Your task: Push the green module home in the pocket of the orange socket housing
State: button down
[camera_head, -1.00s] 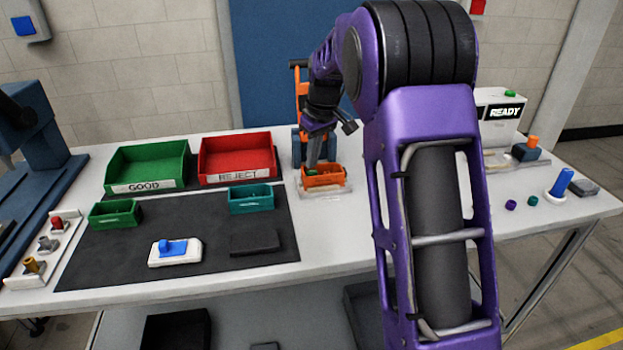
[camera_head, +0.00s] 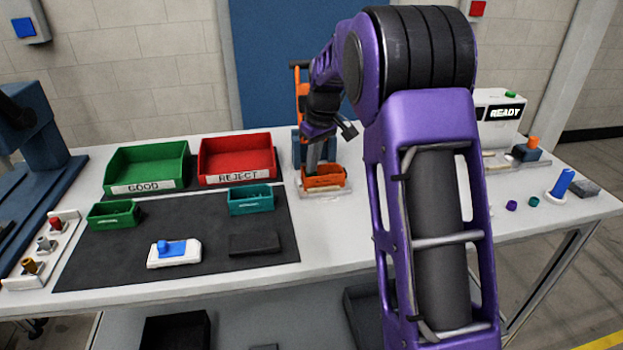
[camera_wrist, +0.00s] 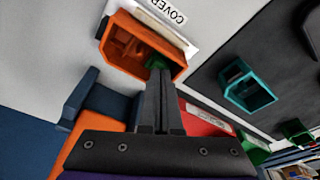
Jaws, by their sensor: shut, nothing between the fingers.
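The orange socket housing (camera_head: 326,181) stands on the bench right of the dark mat. It also shows in the wrist view (camera_wrist: 117,50) as an open box with inner walls. The green module (camera_wrist: 157,63) sits inside the housing at the end by my fingers, partly hidden by them. How deep it sits I cannot tell. My gripper (camera_wrist: 157,72) is shut and empty, its fingertips at the module, apparently touching its top. In the head view my gripper (camera_head: 312,167) points down into the left part of the housing.
A green GOOD bin (camera_head: 147,168) and a red REJECT bin (camera_head: 238,160) stand at the back left. A teal box (camera_head: 250,200) is left of the housing. An orange and blue fixture (camera_head: 302,95) rises close behind the housing. A label reading COVER (camera_wrist: 163,10) lies beside the housing.

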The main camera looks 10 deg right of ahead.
jog(key=shift+r, duration=0.1)
notch_tip(320, 180, up, 7)
jog(key=p, duration=0.5)
jog(key=shift+p, duration=0.4)
